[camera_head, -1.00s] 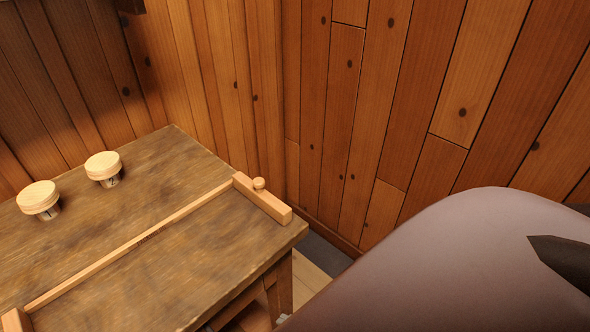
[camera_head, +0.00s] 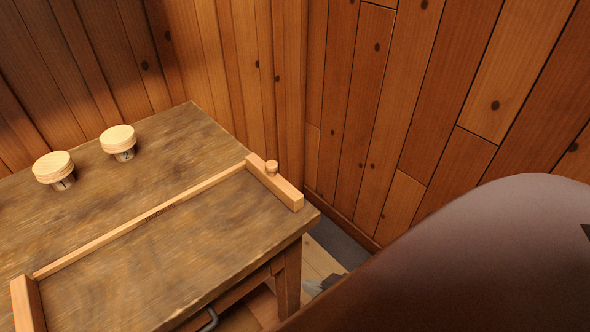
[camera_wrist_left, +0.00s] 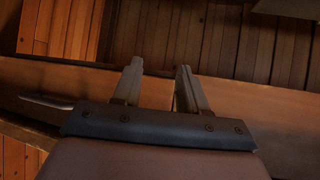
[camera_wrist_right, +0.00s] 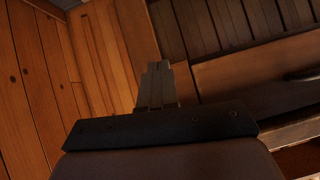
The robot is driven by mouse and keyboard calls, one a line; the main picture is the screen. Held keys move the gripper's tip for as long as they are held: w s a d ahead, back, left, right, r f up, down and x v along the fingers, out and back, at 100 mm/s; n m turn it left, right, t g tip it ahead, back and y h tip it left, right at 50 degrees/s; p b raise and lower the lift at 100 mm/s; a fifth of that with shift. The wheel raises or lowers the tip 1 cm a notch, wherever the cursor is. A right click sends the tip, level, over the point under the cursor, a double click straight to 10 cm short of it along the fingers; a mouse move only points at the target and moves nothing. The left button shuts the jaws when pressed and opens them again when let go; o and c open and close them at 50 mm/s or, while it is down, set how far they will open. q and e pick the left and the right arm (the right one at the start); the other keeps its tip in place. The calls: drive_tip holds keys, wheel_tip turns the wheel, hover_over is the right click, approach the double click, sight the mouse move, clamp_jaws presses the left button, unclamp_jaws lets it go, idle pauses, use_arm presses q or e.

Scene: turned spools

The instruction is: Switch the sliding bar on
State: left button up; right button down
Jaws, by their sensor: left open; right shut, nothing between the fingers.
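A long thin pale wooden bar (camera_head: 140,221) lies on the tabletop between two wooden end blocks. The right block (camera_head: 276,184) carries a small round knob (camera_head: 272,166); the left block (camera_head: 27,303) is partly cut off by the frame. I cannot tell which part slides. My right gripper (camera_head: 320,284) is partly visible beyond the table's right edge, low and apart from the bar, largely hidden by my arm. It is shut and empty in the right wrist view (camera_wrist_right: 158,72). My left gripper (camera_wrist_left: 158,75) is open and empty in the left wrist view, outside the head view.
The worn wooden table (camera_head: 190,255) also bears two round-topped wooden pieces, a left one (camera_head: 53,167) and a right one (camera_head: 118,139). A dark metal handle (camera_head: 208,320) shows on its front. Plank walls (camera_head: 370,110) close off the back and right sides.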

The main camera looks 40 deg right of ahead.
drive_tip(key=w+d+r+m+t+y+b, duration=0.1)
drive_tip(key=w+d+r+m+b, duration=0.1)
drive_tip(key=w+d+m+b, duration=0.3)
drive_tip(key=w+d+r+m+t+b, duration=0.1)
drive_tip(key=d+r+m, duration=0.15)
drive_tip(key=d, duration=0.45)
drive_tip(key=d+r+m+t+y+b, duration=0.2)
drive_tip(key=d+r+m+y+b, duration=0.1)
drive_tip(key=r, duration=1.3)
drive_tip(key=m+y+b, duration=0.1)
drive_tip(key=y+b, duration=0.1)
drive_tip(key=y, duration=0.1)
drive_tip(key=shift+t+y, duration=0.3)
drive_tip(key=shift+t, duration=0.1)
drive_tip(key=shift+s+d+f, duration=0.1)
approach(272, 176)
drive_tip(key=w+d+r, duration=0.2)
drive_tip(key=w+d, duration=0.1)
drive_tip(key=w, duration=0.2)
drive_tip(key=a+p, duration=0.1)
drive_tip(key=a, duration=0.1)
drive_tip(key=w+a+p, duration=0.1)
drive_tip(key=a, duration=0.1)
drive_tip(key=shift+w+a, duration=0.15)
